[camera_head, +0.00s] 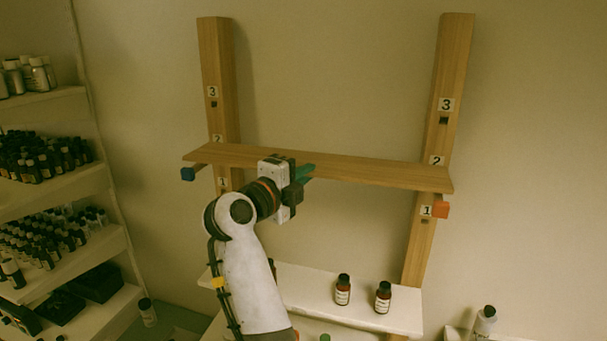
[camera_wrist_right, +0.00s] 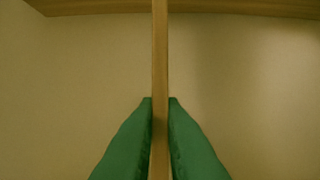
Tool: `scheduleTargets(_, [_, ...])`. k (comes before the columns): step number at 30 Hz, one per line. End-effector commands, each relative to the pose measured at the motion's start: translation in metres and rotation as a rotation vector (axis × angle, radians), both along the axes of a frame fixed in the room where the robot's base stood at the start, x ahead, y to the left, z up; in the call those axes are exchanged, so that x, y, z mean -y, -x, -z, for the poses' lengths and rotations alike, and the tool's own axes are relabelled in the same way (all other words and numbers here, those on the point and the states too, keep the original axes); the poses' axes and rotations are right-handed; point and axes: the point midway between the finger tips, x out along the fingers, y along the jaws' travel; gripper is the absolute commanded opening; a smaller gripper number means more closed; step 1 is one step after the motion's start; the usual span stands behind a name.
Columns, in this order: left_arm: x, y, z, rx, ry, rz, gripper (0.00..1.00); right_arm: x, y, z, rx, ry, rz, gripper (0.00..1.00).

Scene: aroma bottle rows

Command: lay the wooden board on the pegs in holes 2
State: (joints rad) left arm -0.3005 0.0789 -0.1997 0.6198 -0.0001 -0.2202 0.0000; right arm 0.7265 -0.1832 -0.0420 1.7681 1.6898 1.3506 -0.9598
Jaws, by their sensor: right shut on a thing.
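A long wooden board (camera_head: 370,171) spans the two wooden uprights at the height of the labels 2. My right gripper (camera_head: 299,172) is shut on its front edge, left of the middle. In the right wrist view the board (camera_wrist_right: 160,50) shows edge-on between the green fingers (camera_wrist_right: 160,103). A blue-ended peg (camera_head: 188,174) shows just below the board's left end, and an orange-ended peg (camera_head: 441,209) just below its right end. I cannot tell whether the board touches them. The board hides holes 2. My left gripper is out of view.
The left upright (camera_head: 216,75) and right upright (camera_head: 452,70) stand against a plain wall. Side shelves (camera_head: 60,180) crowded with bottles stand at the left. Above the board is clear.

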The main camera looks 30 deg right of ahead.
Motion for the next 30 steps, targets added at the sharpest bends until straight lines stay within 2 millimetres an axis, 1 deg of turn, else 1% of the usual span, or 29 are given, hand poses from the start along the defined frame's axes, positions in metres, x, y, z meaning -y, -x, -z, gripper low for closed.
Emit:
scheduleTargets(27, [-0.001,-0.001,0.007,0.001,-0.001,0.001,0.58,0.000,0.000,0.012,0.001,0.001,0.000,0.00])
scheduleTargets(28, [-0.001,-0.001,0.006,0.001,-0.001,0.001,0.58,0.000,0.000,0.011,0.001,0.001,0.000,0.12])
scheduleTargets(30, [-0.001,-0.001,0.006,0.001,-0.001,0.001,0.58,0.000,0.000,0.011,0.001,0.001,0.000,0.24])
